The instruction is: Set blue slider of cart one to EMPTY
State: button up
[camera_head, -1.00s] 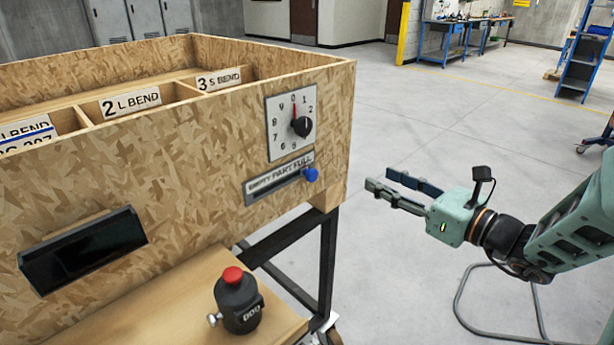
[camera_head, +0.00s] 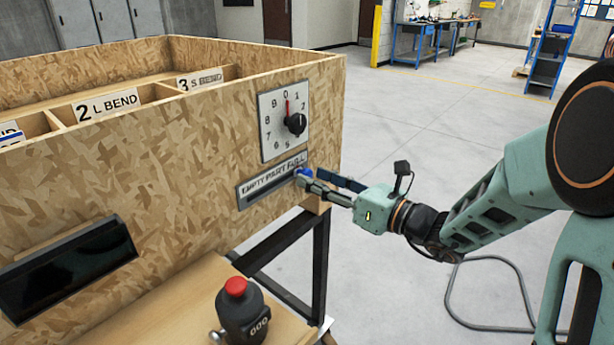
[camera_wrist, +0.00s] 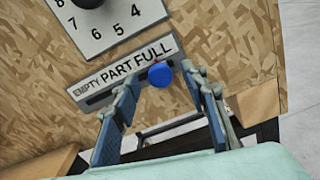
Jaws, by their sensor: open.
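The blue slider (camera_head: 304,173) is a round knob at the right end of its slot, by the word FULL on the EMPTY / PART / FULL plate (camera_head: 262,184). The plate is on the wooden side of the cart (camera_head: 190,165). The blue knob (camera_wrist: 160,75) also shows in the wrist view, below FULL. My gripper (camera_head: 312,179) is at the slider, its fingertips close to the knob. In the wrist view, the open fingers (camera_wrist: 160,88) stand apart with the knob between and just beyond their tips. I cannot tell whether they touch it.
A dial (camera_head: 285,121) with a black knob sits above the slider plate. A black device with a red button (camera_head: 241,308) stands on the lower wooden shelf (camera_head: 190,300). A dark slot (camera_head: 68,270) opens at the left.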

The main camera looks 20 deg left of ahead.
aim_at(307, 175)
jog(key=shift+x, duration=1.6)
grip_shut()
